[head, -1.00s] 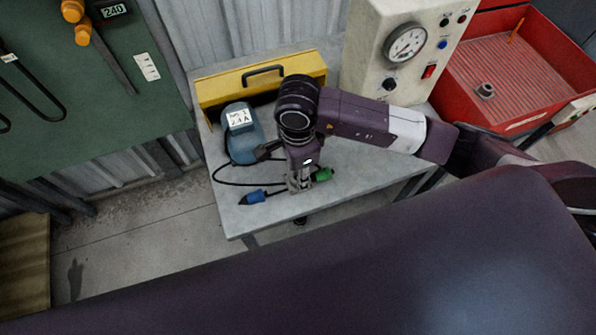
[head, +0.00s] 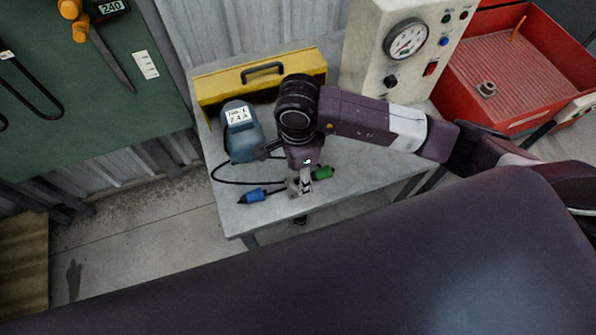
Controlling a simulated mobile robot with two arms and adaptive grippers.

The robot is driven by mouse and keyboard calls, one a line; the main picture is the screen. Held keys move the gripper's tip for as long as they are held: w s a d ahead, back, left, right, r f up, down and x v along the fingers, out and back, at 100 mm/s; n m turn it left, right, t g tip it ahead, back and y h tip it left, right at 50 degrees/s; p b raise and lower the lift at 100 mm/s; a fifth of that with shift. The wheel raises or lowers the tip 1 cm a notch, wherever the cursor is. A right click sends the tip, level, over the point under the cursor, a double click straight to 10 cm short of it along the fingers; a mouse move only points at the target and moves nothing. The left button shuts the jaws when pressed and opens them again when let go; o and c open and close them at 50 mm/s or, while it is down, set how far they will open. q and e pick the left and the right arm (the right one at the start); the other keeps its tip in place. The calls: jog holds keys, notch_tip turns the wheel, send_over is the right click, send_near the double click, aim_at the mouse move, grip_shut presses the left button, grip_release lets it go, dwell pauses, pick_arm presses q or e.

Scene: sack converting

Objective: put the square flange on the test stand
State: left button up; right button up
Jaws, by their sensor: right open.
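My right gripper (head: 300,187) reaches down over the front of the grey table, its fingers open between a blue connector and a green connector. Its wrist and fingers cover part of the table top, and I cannot tell whether a small grey part lies at the fingertips. I cannot clearly make out a square flange. A small grey metal fitting (head: 486,89) sits in the red tray at the right; its exact shape is too small to tell. A cream box with a round gauge (head: 398,48), possibly the test stand, stands at the table's back right. My left gripper is not in view.
On the grey table (head: 345,193) are a blue motor unit (head: 242,138), a yellow case (head: 222,86), the blue connector (head: 254,195) and green connector (head: 322,173). The red tray (head: 470,72) stands to the right. A green tool board (head: 85,115) is at left.

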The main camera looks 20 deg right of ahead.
jog(key=shift+r+p, duration=0.3)
jog(key=shift+r, duration=0.1)
jog(key=shift+r+p, duration=0.35)
jog(key=shift+p, duration=0.1)
notch_tip(320, 180, up, 12)
jog(key=b, duration=0.2)
jog(key=shift+f, duration=0.2)
